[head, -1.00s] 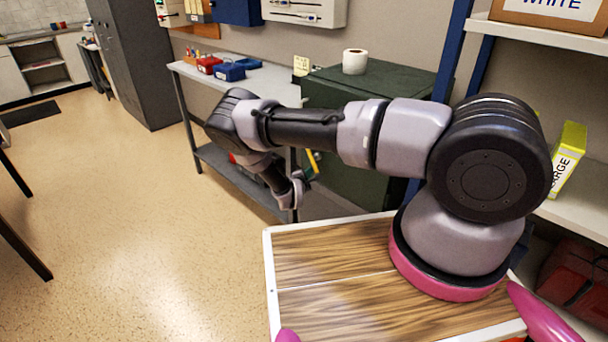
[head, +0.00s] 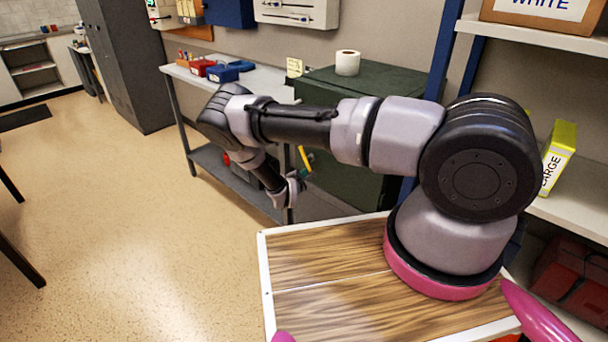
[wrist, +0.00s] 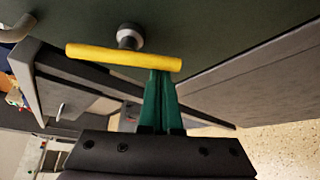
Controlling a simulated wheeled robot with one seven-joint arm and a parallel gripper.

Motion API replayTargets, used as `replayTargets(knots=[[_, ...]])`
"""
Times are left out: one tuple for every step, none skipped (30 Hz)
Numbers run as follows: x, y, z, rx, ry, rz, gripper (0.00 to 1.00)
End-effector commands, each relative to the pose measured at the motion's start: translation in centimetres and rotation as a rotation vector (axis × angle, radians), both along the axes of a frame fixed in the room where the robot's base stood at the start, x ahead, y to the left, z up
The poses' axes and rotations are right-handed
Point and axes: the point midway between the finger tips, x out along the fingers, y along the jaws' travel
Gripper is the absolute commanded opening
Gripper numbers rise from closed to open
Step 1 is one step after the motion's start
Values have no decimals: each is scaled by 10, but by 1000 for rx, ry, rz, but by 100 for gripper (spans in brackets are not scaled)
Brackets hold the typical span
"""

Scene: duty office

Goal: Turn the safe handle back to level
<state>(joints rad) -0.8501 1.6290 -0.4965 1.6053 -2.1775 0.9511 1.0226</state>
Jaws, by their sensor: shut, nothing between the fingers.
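The safe is a dark green cabinet (head: 345,165) behind my arm, partly hidden by it. Its yellow handle bar (head: 304,158) looks steeply tilted in the head view, with its upper end to the left. In the wrist view the yellow handle bar (wrist: 115,56) crosses the upper middle, on a grey round hub (wrist: 130,36). My gripper (wrist: 160,76) is shut and empty. Its green fingertips reach the bar near its right end in that view and appear to end at or behind it. I cannot tell whether they touch.
A grey workbench (head: 265,85) with red and blue bins stands left of the safe. A paper roll (head: 347,62) stands on the safe. Shelving (head: 575,195) is at the right. The floor (head: 130,200) at the left is open.

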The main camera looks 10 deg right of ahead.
Motion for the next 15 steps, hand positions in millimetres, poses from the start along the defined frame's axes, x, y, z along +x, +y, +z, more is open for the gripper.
replayTargets(knots=[[0, 0, 0, -4, 7, -1, 0], [0, 0, 0, -6, 11, -1, 0], [-1, 0, 1, -11, 18, -1, 0], [-1, -1, 1, -15, 23, -1, 0], [-1, -1, 1, -19, 28, -1, 0], [-1, -1, 1, -24, 34, -1, 0], [-1, -1, 1, -27, 40, -1, 0], [-2, -1, 1, -31, 45, -1, 0], [-2, -2, 1, -37, 52, -1, 0], [-2, -2, 1, -40, 57, -2, 0], [-3, -2, 1, -44, 63, -2, 0], [-3, -3, 1, -50, 71, -2, 0], [-3, -3, 1, -54, 77, -2, 0], [-4, -3, 2, -58, 83, -3, 0], [-4, -3, 2, -65, 93, -3, 0]])
